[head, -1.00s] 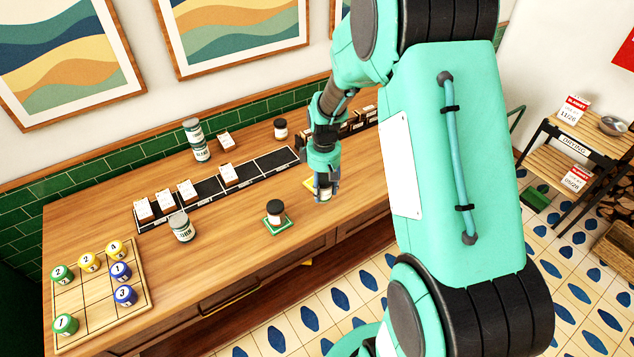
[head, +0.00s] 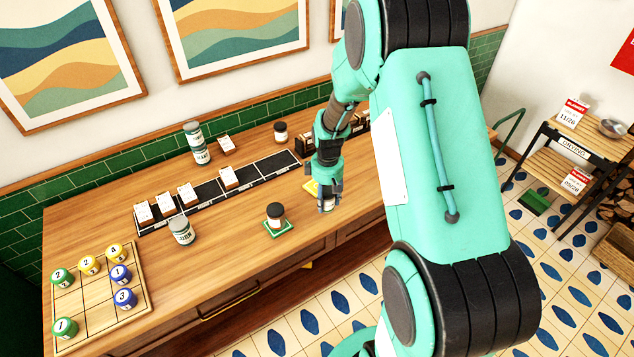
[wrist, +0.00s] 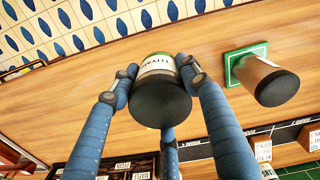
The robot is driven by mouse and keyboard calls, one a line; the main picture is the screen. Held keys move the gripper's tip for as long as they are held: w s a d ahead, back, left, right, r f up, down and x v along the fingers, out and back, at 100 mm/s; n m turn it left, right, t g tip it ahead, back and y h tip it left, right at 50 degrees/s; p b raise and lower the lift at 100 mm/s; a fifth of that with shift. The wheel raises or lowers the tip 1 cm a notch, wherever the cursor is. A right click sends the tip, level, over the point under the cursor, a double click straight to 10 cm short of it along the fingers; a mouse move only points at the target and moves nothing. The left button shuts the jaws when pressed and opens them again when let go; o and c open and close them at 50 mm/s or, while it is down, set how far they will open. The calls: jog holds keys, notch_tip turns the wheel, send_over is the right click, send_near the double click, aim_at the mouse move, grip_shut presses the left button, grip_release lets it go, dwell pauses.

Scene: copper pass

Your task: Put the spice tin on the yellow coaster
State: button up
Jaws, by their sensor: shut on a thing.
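My gripper (head: 328,203) is shut on a spice tin, a small cylinder with a dark lid and a pale label. In the wrist view the tin (wrist: 160,98) is between the fingers, lid toward the camera. The yellow coaster (head: 311,187) lies on the wooden counter, just left of and behind the gripper in the head view, partly hidden by it. I cannot see the coaster in the wrist view. Whether the tin touches the counter is hard to tell.
A dark-lidded jar (head: 275,213) stands on a green coaster (head: 280,232) left of the gripper. A tin (head: 181,231), stacked tins (head: 197,143), a black strip with cards (head: 208,193) and a numbered board (head: 85,325) are farther left. The counter's front edge is close.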

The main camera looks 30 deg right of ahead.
jog(key=w+d, duration=0.1)
jog(key=w, duration=0.3)
jog(key=w+d+f, duration=0.1)
jog(key=w+d, duration=0.1)
jog(key=w, duration=0.3)
jog(key=w+d, duration=0.2)
jog(key=w, duration=0.3)
jog(key=shift+w+d+f, duration=0.2)
jog(key=shift+w+f, duration=0.05)
jog(key=shift+f, duration=0.1)
jog(key=shift+f+b, duration=0.35)
jog(key=shift+f, duration=1.3)
jog(key=shift+f, duration=0.15)
jog(key=o, duration=1.3)
jog(key=shift+c, duration=0.2)
notch_tip(320, 180, up, 12)
jog(key=shift+p, duration=0.4)
